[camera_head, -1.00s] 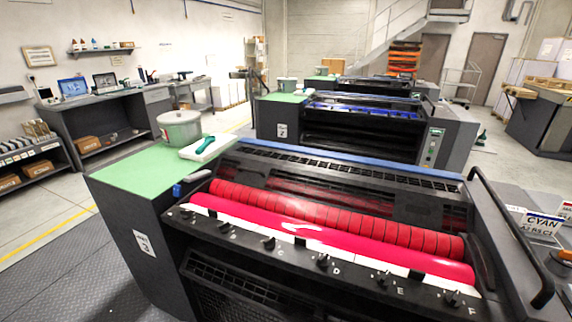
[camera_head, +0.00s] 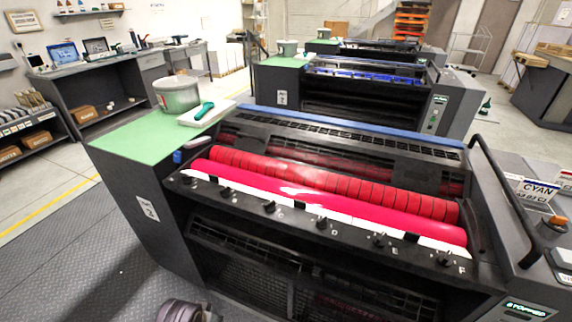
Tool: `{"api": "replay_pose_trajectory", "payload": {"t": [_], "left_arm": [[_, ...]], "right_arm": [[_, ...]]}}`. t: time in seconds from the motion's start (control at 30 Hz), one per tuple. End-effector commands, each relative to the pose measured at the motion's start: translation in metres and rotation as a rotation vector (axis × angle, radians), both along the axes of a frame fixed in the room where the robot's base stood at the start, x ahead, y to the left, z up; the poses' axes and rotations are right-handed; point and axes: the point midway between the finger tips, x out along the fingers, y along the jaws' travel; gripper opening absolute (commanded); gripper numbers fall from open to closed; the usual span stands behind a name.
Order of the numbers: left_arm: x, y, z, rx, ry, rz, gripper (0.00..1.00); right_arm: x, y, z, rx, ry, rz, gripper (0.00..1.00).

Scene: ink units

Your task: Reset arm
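Neither of my grippers shows in the head view. A rounded grey-brown part (camera_head: 188,311) pokes in at the bottom edge, left of centre. It may be a part of my own arm, but too little of it shows to tell. The nearest ink unit (camera_head: 345,235) fills the middle, with red rollers (camera_head: 330,185) and a row of black keys along its front. Its display at the bottom right reads "STOPPED".
A grey ink can (camera_head: 177,95) and a green-handled tool (camera_head: 205,110) on a white pad sit on the unit's green top (camera_head: 135,138). Open floor (camera_head: 50,235) lies at left.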

Motion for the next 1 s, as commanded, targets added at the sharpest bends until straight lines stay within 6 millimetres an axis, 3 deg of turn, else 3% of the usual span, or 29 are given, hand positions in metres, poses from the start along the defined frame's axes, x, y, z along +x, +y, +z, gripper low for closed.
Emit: {"api": "replay_pose_trajectory", "payload": {"t": [0.2, 0.47, 0.7, 1.0], "left_arm": [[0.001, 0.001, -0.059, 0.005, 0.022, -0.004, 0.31], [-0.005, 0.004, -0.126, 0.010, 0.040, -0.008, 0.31], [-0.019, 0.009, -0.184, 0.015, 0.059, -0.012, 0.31], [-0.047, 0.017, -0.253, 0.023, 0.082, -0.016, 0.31]], "right_arm": [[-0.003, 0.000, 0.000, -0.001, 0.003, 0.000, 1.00], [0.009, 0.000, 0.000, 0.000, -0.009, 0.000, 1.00], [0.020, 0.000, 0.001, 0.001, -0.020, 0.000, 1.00], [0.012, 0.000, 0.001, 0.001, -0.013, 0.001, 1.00]]}}
